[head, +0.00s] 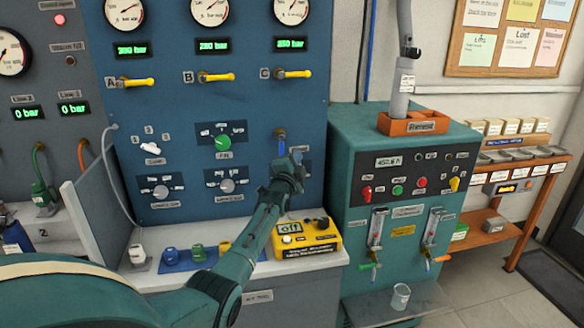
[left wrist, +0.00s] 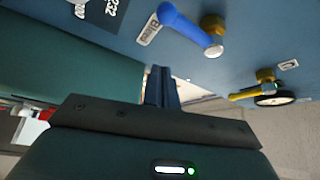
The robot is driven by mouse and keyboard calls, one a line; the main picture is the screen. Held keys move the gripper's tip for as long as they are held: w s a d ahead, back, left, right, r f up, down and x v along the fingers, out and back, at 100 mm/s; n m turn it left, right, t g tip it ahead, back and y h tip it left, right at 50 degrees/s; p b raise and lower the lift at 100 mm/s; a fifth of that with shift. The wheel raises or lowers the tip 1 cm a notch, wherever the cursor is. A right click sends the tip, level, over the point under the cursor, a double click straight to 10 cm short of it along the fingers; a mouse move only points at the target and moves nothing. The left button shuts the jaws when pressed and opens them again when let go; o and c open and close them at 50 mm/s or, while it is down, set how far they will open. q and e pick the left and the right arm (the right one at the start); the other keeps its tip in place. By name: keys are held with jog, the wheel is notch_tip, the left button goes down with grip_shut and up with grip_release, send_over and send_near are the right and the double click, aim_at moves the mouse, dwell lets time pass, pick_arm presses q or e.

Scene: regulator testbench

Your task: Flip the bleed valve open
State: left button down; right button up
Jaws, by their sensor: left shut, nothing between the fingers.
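The bleed valve is a blue lever (left wrist: 188,30) on a brass fitting on the blue panel, with a small label reading Bleed beside it in the left wrist view. In the head view the blue lever (head: 281,146) shows just above my left gripper (head: 296,160), pointing roughly up and down. The gripper is close in front of the panel, near the lever's lower end. Its fingers (left wrist: 161,88) are shut and empty in the left wrist view, with a visible gap to the lever. My right gripper is not in view.
A yellow-handled valve (left wrist: 250,93) is on the panel near the bleed valve in the left wrist view. A yellow box reading off (head: 305,238) sits on the bench below my left arm. A green cabinet (head: 340,150) stands at the right.

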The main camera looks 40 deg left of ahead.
pick_arm(q)
jog(key=r+v, duration=0.1)
jog(key=v, duration=0.6)
jog(key=shift+s, duration=0.35)
